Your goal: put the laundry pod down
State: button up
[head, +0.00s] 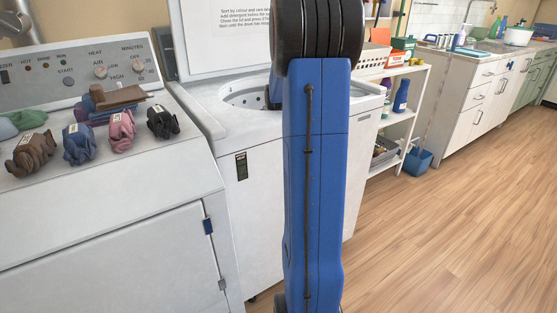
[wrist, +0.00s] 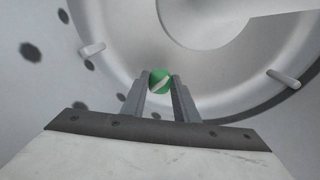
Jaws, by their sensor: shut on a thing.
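The laundry pod (wrist: 160,79) is a small green ball with a white stripe, seen in the wrist view. My gripper (wrist: 160,84) is shut on it, one finger on each side at the tips. The pod is in front of the grey inner tub (wrist: 110,25) of the open top-load washer (head: 258,197). I cannot tell how far it is from the tub floor. In the head view my blue arm stands in front of the washer and hides the gripper and pod.
The tub has dark holes and pale raised fins (wrist: 92,49), with a central hub (wrist: 190,25). Left of the washer, a dryer (head: 110,220) carries several rolled clothes (head: 79,144). A white shelf (head: 408,115) with bottles stands right. The wooden floor at right is clear.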

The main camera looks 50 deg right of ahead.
jog(key=shift+f, duration=0.15)
jog(key=o, duration=1)
notch_tip(320, 180, up, 13)
jog(key=shift+r, duration=0.1)
dwell(0.8)
